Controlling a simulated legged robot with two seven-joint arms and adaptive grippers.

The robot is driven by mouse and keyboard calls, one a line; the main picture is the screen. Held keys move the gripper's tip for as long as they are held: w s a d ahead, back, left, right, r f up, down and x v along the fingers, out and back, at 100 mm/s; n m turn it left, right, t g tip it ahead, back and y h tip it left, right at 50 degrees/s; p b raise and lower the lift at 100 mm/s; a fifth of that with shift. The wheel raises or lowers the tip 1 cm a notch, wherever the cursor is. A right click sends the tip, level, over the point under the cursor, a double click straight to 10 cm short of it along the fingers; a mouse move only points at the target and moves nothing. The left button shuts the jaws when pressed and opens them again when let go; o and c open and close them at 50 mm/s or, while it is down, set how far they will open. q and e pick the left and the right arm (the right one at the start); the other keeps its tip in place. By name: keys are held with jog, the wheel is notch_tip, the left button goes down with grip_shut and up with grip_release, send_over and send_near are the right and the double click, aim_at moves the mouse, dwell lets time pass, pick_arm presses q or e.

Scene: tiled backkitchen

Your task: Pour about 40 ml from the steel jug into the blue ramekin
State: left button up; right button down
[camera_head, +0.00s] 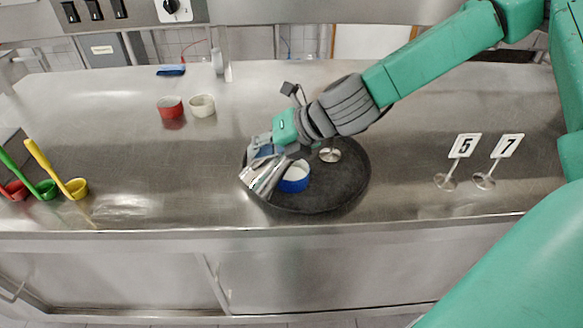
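The blue ramekin (296,184) stands upright on a round dark tray (335,195) near the counter's front edge. Its pale inside shows, but I cannot tell how much liquid is in it. The steel jug (262,178) is just left of the ramekin, strongly tilted, with its mouth end close to the ramekin's rim. I cannot tell whether they touch or whether liquid is flowing. My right gripper (262,152) is shut on the jug from above and behind; its fingers are partly hidden. My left gripper is out of view.
A stand with a round steel base (330,155) is on the tray beneath my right arm. Number stands 6 (464,146) and 7 (506,147) are at right. Red (171,107) and white (202,105) ramekins stand behind; coloured ladles (76,187) are at left. The centre-left counter is clear.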

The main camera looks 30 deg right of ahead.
aim_at(251, 181)
jog(key=shift+d, duration=0.25)
jog(key=shift+a, duration=0.25)
jog(key=shift+a+r+h+p, duration=0.3)
jog(key=shift+a+p, duration=0.05)
jog(key=shift+p, duration=0.15)
jog(key=shift+a+f+n+h, duration=0.25)
jog(key=shift+f+n+h, duration=0.25)
jog(key=shift+f+h, duration=0.3)
jog(key=shift+s+f+b, duration=0.1)
jog(key=shift+b, duration=0.2)
jog(key=shift+f, duration=0.15)
jog(key=shift+s+a+f+n+h, duration=0.1)
jog(key=shift+a+f+n+h, duration=0.35)
jog(key=shift+a+h, duration=0.25)
jog(key=a+f+n+t+h, duration=0.1)
jog(key=a+f+n+h, duration=0.2)
jog(key=a+h, duration=0.3)
jog(key=shift+a+f, duration=0.3)
jog(key=shift+a, duration=0.1)
